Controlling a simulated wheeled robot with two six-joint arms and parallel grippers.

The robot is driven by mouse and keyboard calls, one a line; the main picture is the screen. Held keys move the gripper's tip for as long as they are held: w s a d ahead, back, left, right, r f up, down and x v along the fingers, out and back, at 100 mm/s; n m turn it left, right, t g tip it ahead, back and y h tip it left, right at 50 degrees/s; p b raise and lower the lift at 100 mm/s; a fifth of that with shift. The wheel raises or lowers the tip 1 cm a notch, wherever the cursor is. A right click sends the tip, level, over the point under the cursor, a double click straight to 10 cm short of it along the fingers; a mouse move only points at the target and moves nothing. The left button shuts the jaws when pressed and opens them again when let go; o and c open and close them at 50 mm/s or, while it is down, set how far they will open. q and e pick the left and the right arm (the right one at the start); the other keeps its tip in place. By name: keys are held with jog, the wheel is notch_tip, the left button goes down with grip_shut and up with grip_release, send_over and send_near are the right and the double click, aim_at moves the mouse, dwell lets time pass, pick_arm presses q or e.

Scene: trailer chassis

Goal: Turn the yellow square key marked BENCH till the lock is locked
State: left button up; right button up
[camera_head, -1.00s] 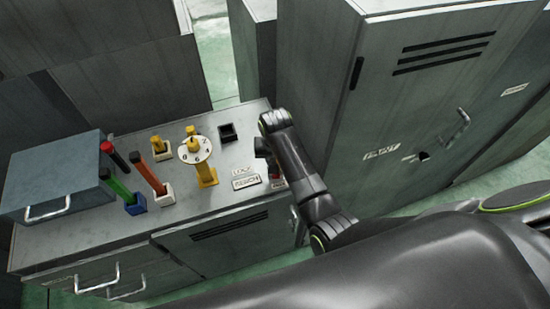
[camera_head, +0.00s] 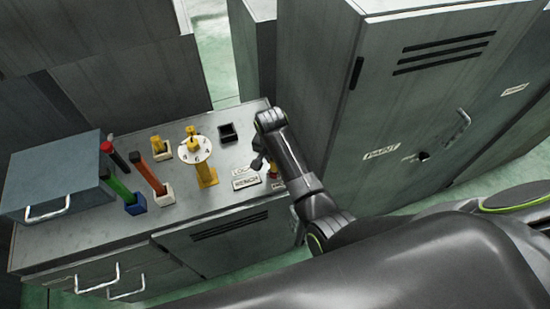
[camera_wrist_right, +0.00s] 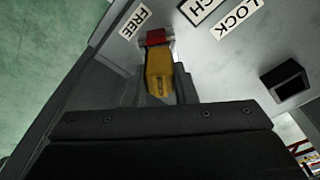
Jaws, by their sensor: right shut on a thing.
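The yellow key (camera_wrist_right: 158,72) shows in the right wrist view between the fingers of my right gripper (camera_wrist_right: 160,88), which is shut on it. Beyond the key is a red part (camera_wrist_right: 157,38), near the FREE label (camera_wrist_right: 133,22). The BENCH label (camera_wrist_right: 205,8) and the LOCK label (camera_wrist_right: 237,17) lie to the right of it. In the head view my right gripper (camera_head: 262,164) is at the bench top's right end, beside the BENCH plate (camera_head: 246,183). The key is mostly hidden there by my arm. My left gripper is out of view.
A yellow post with a numbered white dial (camera_head: 196,152), a small yellow piece in a holder (camera_head: 161,149), and red, green and orange handles stand on the bench (camera_head: 185,212). A blue-grey box (camera_head: 55,178) sits left. A black square socket (camera_head: 228,132) lies behind. A tall cabinet (camera_head: 340,90) stands right.

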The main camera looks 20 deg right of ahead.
jog(key=shift+m, duration=1)
jog(key=o, duration=1.1)
jog(key=r, duration=0.7)
jog(key=shift+s+a+r, duration=0.25)
jog(key=shift+s+a, duration=0.05)
